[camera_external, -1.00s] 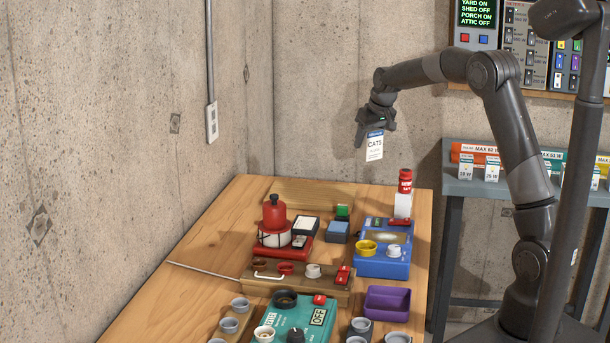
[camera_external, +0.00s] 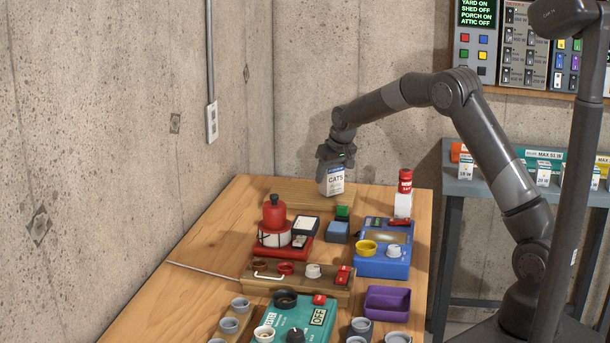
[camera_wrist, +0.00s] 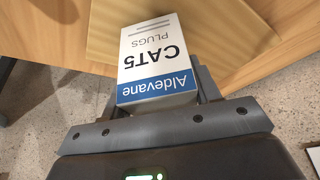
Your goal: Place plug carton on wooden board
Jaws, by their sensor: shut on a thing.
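The plug carton (camera_external: 335,182) is a small white box with a blue band and the word CAT5. My gripper (camera_external: 332,164) is shut on it, and the carton hangs upright below the fingers. In the wrist view the carton (camera_wrist: 155,60) sits between the two dark jaws (camera_wrist: 158,95). The wooden board (camera_external: 290,190) lies flat at the far end of the table, and it also shows behind the carton in the wrist view (camera_wrist: 215,28). The carton appears over or near the board's right part; whether it touches the board cannot be told.
A purple tray (camera_external: 387,303) and teal tester (camera_external: 300,322) are further forward.

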